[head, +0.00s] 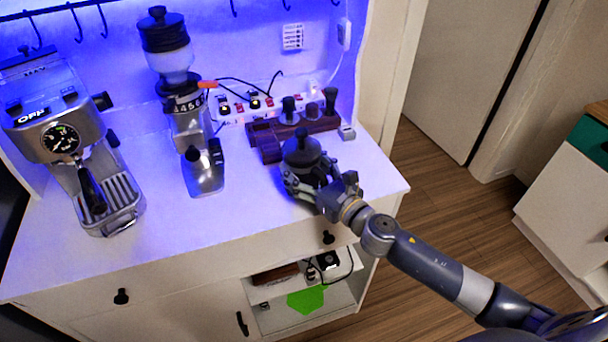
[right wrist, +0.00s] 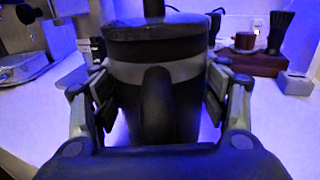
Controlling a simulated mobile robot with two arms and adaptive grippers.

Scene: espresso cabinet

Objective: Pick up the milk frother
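The milk frother (head: 302,152) is a dark jug with a round black lid and a knob on top. It stands upright at the right part of the white counter. My right gripper (head: 317,187) reaches it from the front, with its fingers around the body. In the right wrist view the frother (right wrist: 155,55) fills the middle, with a grey band and its black handle facing me. The right gripper's finger pads (right wrist: 160,97) flank it on both sides, very close to its sides. I cannot tell whether they press on it. My left gripper is not in view.
Behind the frother is a dark wooden stand (head: 263,133) with small tools. A grinder (head: 200,150) and an espresso machine (head: 75,150) stand to the left. A power strip (head: 235,112) lies at the back wall. The counter between grinder and frother is clear.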

